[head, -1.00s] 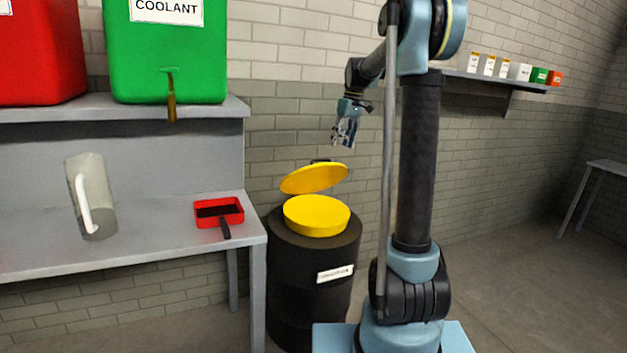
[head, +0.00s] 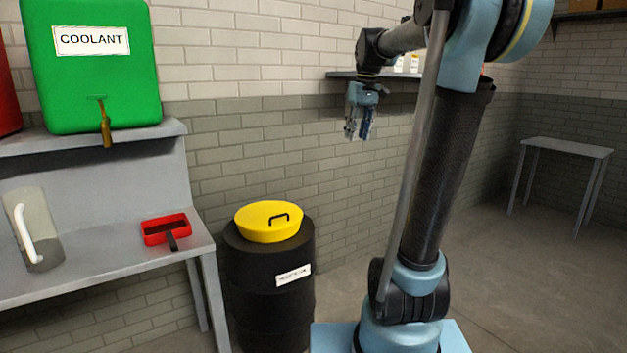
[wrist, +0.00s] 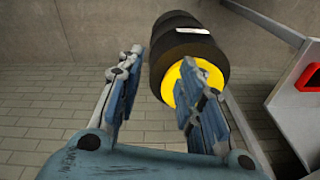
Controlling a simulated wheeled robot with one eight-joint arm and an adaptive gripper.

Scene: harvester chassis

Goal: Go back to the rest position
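My gripper (head: 359,128) hangs in the air in the head view, to the upper right of the black drum, with its fingers pointing down. In the wrist view my gripper (wrist: 158,92) has its two fingers apart with nothing between them. The wrist view also shows the drum (wrist: 190,50) and part of the yellow lid (wrist: 180,85), partly behind the right finger.
A bench (head: 110,262) at the left holds a clear jug (head: 38,225) and a red tray (head: 165,232). A green coolant tank (head: 95,75) sits on the shelf above. A wall shelf (head: 400,83) is behind my arm. A grey table (head: 567,148) stands at the right with open floor before it.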

